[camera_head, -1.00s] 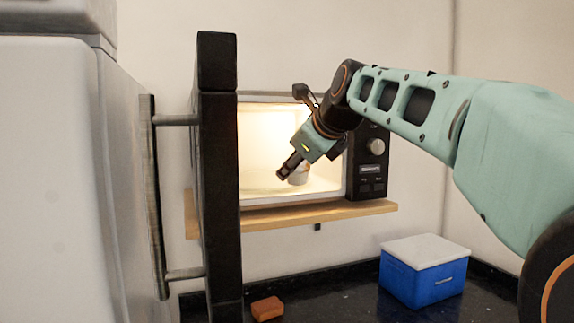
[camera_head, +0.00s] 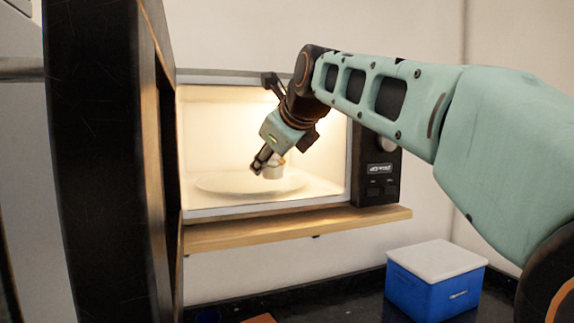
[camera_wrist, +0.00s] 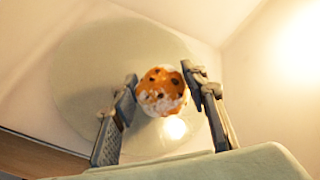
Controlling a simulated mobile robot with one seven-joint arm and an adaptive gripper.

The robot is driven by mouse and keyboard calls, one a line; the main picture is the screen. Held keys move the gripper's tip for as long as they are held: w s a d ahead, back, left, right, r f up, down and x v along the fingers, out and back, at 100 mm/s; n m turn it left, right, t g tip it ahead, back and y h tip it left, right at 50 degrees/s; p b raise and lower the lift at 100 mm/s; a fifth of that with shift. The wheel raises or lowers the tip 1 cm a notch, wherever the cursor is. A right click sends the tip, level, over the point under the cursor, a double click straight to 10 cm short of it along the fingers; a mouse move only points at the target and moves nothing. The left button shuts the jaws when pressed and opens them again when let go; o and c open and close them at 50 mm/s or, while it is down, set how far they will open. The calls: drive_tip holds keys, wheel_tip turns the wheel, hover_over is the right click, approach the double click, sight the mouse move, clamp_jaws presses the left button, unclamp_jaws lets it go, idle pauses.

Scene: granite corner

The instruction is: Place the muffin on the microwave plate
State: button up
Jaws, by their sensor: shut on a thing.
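The muffin (camera_wrist: 160,90) has an orange-brown top with dark spots and a pale wrapper. It sits between the fingers of my gripper (camera_wrist: 160,95) in the wrist view. In the head view my gripper (camera_head: 262,162) reaches into the lit microwave (camera_head: 352,150) and is shut on the muffin (camera_head: 276,167). The round microwave plate (camera_head: 215,184) lies on the cavity floor below. In the wrist view the plate (camera_wrist: 85,75) shows behind the muffin. I cannot tell whether the muffin's base touches the plate.
The open dark microwave door (camera_head: 105,170) stands at the left. The microwave rests on a wooden shelf (camera_head: 300,229). A blue box with a white lid (camera_head: 435,290) stands on the dark counter below right. An orange-brown block (camera_head: 260,319) shows at the bottom edge.

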drive_tip(key=shift+s+d+f, duration=0.1)
drive_tip(key=shift+f, duration=0.5)
drive_tip(key=shift+s, duration=0.1)
drive_tip(key=o, duration=0.7)
drive_tip(key=shift+f, duration=0.1)
drive_tip(key=shift+c, duration=0.2)
